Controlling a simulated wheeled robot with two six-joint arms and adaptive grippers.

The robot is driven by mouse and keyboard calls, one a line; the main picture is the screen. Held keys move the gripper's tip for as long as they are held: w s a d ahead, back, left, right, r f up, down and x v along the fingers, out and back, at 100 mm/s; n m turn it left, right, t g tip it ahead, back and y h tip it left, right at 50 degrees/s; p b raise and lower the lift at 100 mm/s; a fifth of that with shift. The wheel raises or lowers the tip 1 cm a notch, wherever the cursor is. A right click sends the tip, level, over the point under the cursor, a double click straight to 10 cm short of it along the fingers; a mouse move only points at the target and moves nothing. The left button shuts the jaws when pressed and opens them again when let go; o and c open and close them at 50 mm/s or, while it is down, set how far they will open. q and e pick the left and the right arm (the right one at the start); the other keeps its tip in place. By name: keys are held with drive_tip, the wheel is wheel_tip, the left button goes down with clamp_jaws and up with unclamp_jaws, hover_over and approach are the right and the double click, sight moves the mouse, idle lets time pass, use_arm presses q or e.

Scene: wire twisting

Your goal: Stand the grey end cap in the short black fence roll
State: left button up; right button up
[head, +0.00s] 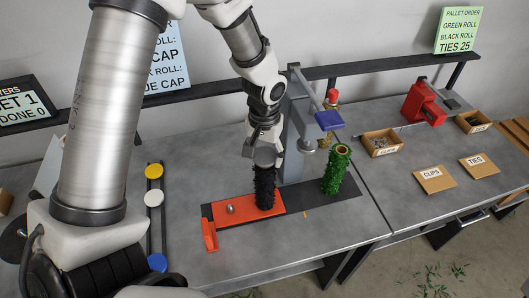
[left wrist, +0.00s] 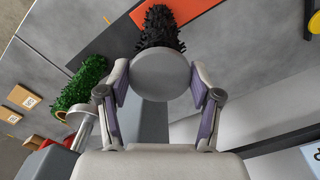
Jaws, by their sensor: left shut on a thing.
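The short black fence roll (head: 265,188) stands upright at the right end of the orange plate (head: 238,209). It also shows in the left wrist view (left wrist: 158,25). My left gripper (head: 266,153) points down directly over the roll's top. In the left wrist view the gripper (left wrist: 160,88) is shut on the round grey end cap (left wrist: 160,73), with a finger on either side. The cap overlaps the near end of the black roll in that view. I cannot tell whether it touches or sits in the roll. The cap is hidden in the head view.
A green roll (head: 337,168) stands on the dark strip to the right. A grey press-like stand (head: 297,130) with a blue part (head: 329,120) rises just behind. A rack holds yellow (head: 154,171), white (head: 154,198) and blue (head: 157,262) discs at left. Table front centre is clear.

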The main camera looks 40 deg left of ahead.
sight(264, 156)
use_arm(q)
drive_tip(key=shift+f+b, duration=0.55)
drive_tip(key=shift+f, duration=0.4)
drive_tip(key=o, duration=1.1)
drive_tip(key=shift+c, duration=0.2)
drive_tip(key=shift+r, duration=0.1)
wheel_tip(264, 156, up, 12)
